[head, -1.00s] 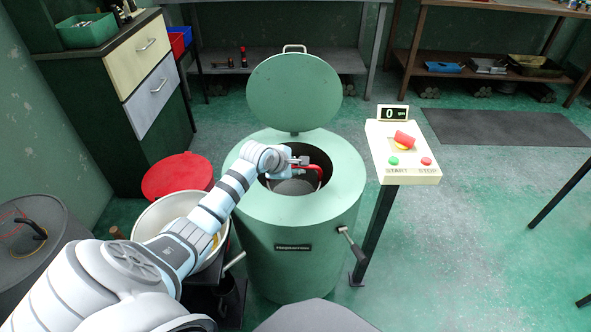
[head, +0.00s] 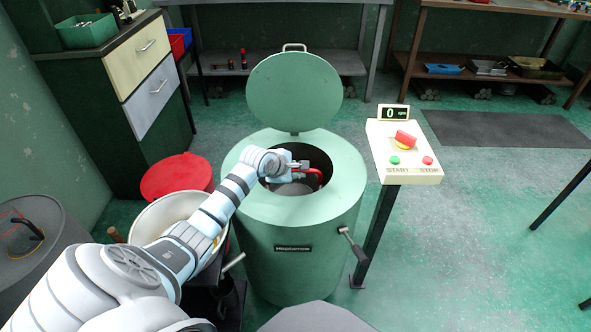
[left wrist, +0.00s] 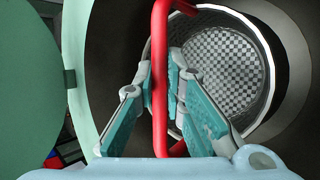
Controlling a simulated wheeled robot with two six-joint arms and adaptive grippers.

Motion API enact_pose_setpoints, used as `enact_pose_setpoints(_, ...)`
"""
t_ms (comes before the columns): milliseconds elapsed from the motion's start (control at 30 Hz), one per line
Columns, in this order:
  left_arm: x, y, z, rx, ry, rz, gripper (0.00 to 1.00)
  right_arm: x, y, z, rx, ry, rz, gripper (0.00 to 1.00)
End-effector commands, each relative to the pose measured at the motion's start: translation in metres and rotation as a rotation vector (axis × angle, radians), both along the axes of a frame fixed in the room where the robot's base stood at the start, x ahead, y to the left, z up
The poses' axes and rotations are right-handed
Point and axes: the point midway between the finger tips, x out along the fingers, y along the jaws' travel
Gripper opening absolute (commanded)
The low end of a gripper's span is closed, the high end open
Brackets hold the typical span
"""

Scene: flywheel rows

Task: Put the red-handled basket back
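The basket's red handle (left wrist: 160,75) runs between the fingers of my left gripper (left wrist: 163,85), which look closed on it from both sides. The basket (left wrist: 225,70), with a perforated floor and pale round rim, shows behind the gripper in the left wrist view. In the head view my left gripper (head: 304,164) is over the open mouth of the green drum (head: 300,245), with the red handle (head: 318,176) beside it. The basket sits inside the drum opening; its depth is hard to tell. My right gripper is out of view.
The drum's round lid (head: 294,92) stands open behind it. A control post (head: 403,160) with START and STOP buttons and a display reading 0 is at the right. A pale bowl (head: 150,222) and a red round lid (head: 177,177) are at the left.

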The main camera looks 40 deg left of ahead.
Motion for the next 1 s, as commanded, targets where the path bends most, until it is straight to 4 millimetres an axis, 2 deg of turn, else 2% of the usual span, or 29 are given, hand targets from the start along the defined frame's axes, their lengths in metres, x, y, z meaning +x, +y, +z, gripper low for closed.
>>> enact_pose_setpoints(33, 0.0, 0.0, 0.0, 0.0, 0.0, 0.0, 0.2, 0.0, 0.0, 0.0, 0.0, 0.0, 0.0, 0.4)
enact_pose_setpoints(133, 0.0, 0.0, 0.0, 0.0, 0.0, 0.0, 0.34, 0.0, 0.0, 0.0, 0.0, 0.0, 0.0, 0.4)
enact_pose_setpoints(400, -0.001, 0.0, 0.0, -0.001, 0.002, 0.001, 0.34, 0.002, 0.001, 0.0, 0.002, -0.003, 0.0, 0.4)
enact_pose_setpoints(500, -0.005, 0.001, 0.005, 0.002, 0.0, 0.0, 0.34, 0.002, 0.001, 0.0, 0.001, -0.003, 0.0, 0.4)
enact_pose_setpoints(633, -0.025, -0.001, 0.024, 0.005, 0.0, -0.003, 0.34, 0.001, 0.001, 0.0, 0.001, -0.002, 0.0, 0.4)
enact_pose_setpoints(800, -0.059, -0.003, 0.059, 0.007, 0.0, -0.002, 0.34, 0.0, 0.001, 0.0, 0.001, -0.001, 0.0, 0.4)
enact_pose_setpoints(1000, -0.083, -0.006, 0.082, 0.003, 0.002, 0.0, 0.34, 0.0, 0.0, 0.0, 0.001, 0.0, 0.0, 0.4)
